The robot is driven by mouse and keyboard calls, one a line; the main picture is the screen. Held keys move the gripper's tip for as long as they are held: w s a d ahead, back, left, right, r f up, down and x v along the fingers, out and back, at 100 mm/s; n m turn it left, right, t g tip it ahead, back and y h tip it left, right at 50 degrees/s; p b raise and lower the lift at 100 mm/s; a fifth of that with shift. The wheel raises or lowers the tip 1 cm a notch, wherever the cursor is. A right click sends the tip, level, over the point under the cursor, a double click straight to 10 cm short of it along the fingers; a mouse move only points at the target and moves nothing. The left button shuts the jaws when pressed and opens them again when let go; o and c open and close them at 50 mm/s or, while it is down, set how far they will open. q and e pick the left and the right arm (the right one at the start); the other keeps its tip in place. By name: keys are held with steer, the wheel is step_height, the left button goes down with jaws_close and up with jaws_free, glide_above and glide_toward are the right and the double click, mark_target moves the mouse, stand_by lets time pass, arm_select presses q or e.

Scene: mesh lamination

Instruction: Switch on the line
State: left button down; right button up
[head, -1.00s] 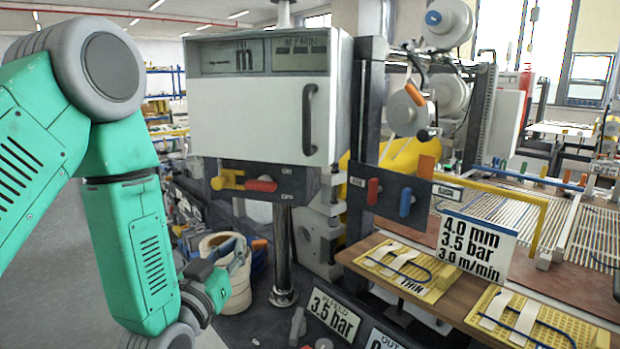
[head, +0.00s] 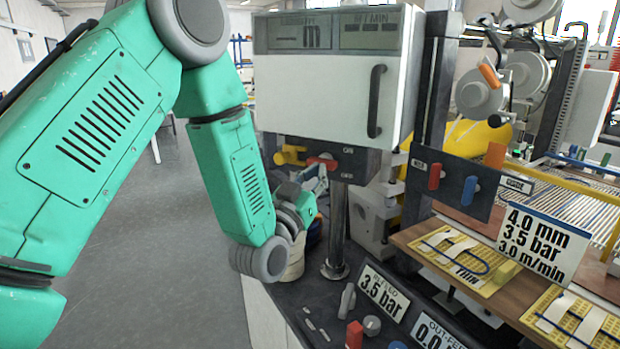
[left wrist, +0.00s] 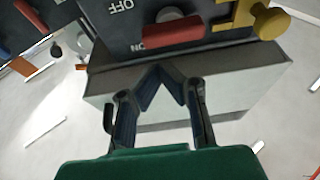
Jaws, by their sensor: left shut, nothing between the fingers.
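A grey control panel (head: 352,160) under the white cabinet carries a red lever (head: 322,162) and a yellow handle (head: 290,156). In the left wrist view the red lever (left wrist: 173,33) lies roughly level by the ON/OFF lettering, with the yellow handle (left wrist: 250,18) to its right. My left gripper (head: 318,182) is just below the red lever. In the left wrist view its fingertips (left wrist: 163,78) are together and empty, apparently a little short of the lever. Whether they touch it is not clear. My right gripper is not in view.
The white cabinet (head: 320,85) stands above the panel on a metal post (head: 338,230). To the right are a second panel with a red lever (head: 435,177) and a blue lever (head: 468,190), and a sign (head: 540,240). Open floor (head: 170,270) lies on the left.

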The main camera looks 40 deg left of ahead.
arm_select(q)
steer(key=x, duration=0.3)
steer(key=shift+w+r+p, duration=0.15)
steer(key=shift+w+p, duration=0.25)
steer(key=shift+w, duration=0.1)
